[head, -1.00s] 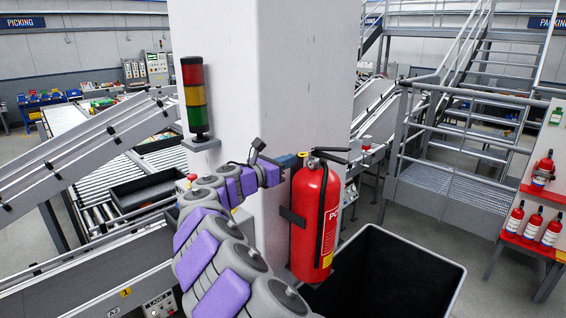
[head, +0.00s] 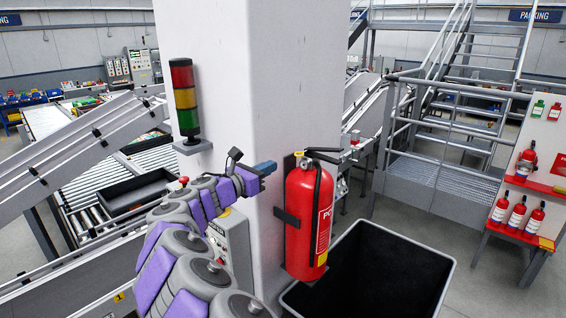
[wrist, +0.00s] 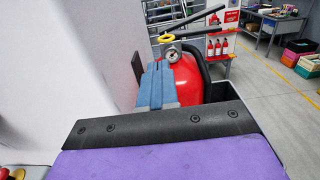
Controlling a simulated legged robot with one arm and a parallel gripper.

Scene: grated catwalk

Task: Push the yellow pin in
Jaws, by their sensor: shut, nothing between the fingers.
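A red fire extinguisher (head: 309,215) hangs upright in a black bracket on the pale pillar. Its yellow pin (wrist: 171,38) shows in the wrist view as a ring by the black handle, above the round gauge (wrist: 172,55). In the head view the yellow pin (head: 299,154) is a tiny spot at the valve; how deep it sits I cannot tell. My gripper (head: 272,167) has blue fingers, shut and empty, left of the extinguisher's head with a small gap. In the wrist view my gripper (wrist: 157,72) points toward the valve, its tips below the yellow ring.
The pillar (head: 250,80) stands close beside my arm, with a signal light (head: 185,100) on its left. A black open bin (head: 375,265) stands below and right of the extinguisher. Conveyors lie at the left. Stairs and a stand with small extinguishers (head: 517,212) are at the right.

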